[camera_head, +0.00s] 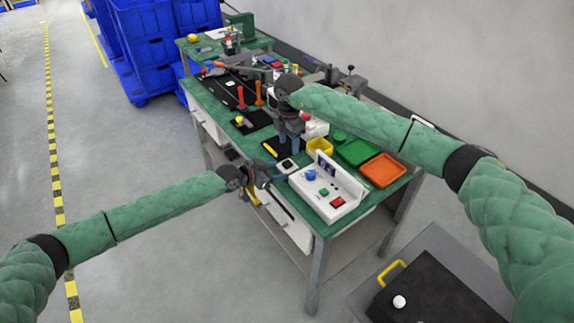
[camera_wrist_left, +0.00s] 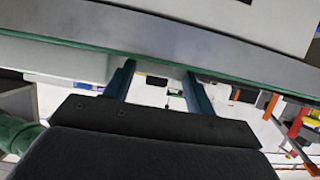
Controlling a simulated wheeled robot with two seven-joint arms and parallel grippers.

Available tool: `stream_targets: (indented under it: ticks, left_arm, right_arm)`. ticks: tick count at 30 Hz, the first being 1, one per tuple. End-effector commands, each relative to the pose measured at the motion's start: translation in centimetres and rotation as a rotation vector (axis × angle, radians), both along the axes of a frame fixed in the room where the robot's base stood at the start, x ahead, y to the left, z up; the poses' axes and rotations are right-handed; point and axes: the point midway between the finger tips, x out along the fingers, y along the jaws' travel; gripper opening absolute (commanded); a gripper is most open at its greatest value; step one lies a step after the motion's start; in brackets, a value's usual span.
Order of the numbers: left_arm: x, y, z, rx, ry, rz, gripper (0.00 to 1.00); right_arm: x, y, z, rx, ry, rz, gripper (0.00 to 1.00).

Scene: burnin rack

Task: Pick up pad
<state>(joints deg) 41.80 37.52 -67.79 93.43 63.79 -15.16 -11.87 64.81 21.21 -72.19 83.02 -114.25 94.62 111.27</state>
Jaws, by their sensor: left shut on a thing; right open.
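A small dark pad with a white centre (camera_head: 287,165) lies near the table's front edge; I take it as the pad, but cannot be sure. My right gripper (camera_head: 289,143) is open and points down just behind it, over the table. My left gripper (camera_head: 276,181) is at the table's front edge, left of the white button box (camera_head: 328,187). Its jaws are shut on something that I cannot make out. In the left wrist view the two blue-grey fingers (camera_wrist_left: 160,88) stand apart, and their tips meet the green table edge.
The green table (camera_head: 316,229) has white drawers (camera_head: 288,222) under its front. A yellow tray (camera_head: 320,146), a green tray (camera_head: 357,152) and an orange tray (camera_head: 382,171) stand right of my right gripper. Blue crates (camera_head: 150,50) stand behind. A grey cart (camera_head: 440,241) is at the lower right.

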Motion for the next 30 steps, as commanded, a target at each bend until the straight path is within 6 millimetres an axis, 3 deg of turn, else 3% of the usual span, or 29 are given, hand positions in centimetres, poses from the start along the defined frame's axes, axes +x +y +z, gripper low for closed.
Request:
stream_targets:
  ticks: [3,11,21,29,30]
  left_arm:
    - [0.0,0.0,0.0,0.000,0.000,0.000,0.33]
    - [0.0,0.0,0.0,0.000,0.000,0.000,0.33]
    - [0.0,0.0,0.0,0.000,0.000,0.000,0.33]
    - [0.0,0.0,0.0,0.000,0.000,0.000,0.33]
    - [0.0,0.0,0.0,0.000,0.000,0.000,0.33]
  right_arm:
    - [-0.1,0.0,-2.0,-0.001,0.002,0.001,0.53]
    - [0.0,0.1,-3.8,-0.001,0.001,0.000,0.53]
    - [0.3,0.5,-7.9,0.000,0.000,0.001,0.53]
    - [0.3,0.5,-8.4,-0.001,-0.001,0.001,0.53]
    - [0.3,0.5,-8.4,-0.001,-0.001,0.001,0.49]
